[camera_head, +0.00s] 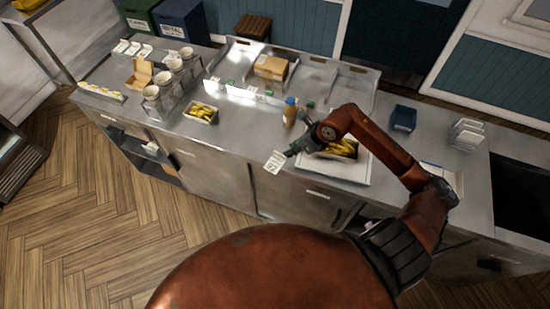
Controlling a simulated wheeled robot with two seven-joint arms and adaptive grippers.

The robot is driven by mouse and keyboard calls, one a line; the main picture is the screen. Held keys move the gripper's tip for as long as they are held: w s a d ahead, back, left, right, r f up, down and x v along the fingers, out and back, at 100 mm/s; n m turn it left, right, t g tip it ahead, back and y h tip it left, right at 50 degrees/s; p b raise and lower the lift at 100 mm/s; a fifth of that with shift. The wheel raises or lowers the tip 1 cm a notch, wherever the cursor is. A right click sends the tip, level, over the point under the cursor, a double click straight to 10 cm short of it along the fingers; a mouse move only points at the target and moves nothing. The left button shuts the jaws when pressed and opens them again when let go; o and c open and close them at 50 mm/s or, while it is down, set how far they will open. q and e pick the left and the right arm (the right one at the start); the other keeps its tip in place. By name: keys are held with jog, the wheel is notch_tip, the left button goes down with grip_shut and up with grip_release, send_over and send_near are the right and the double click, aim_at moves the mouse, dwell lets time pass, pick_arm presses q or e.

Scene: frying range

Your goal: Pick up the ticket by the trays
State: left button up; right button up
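The ticket (274,163) is a small white card with dark print. It shows at the front edge of the steel counter, tilted, at the tips of my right gripper. My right gripper (291,152) is dark, reaches in from the right over a white tray (355,177), and looks shut on the ticket's upper right edge. The fingertips are small here. The tray holds yellow food (342,149), partly hidden by my gripper and arm. My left gripper is not in view.
A bottle with a blue cap (290,112) stands just behind my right gripper. A box of yellow food (201,113), white cups (152,92) and an open carton (142,73) are to the left. A dark blue container (403,118) and a white rack (467,134) stand right.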

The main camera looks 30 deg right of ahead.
aim_at(275, 162)
jog(key=x, duration=0.2)
jog(key=p+x, duration=0.1)
jog(key=x, duration=0.1)
jog(key=p+x, duration=0.1)
jog(key=x, duration=0.2)
jog(key=shift+w+a+r, duration=0.25)
jog(key=shift+a, duration=0.05)
jog(key=shift+w+f, duration=0.1)
jog(key=shift+f, duration=0.25)
grip_shut()
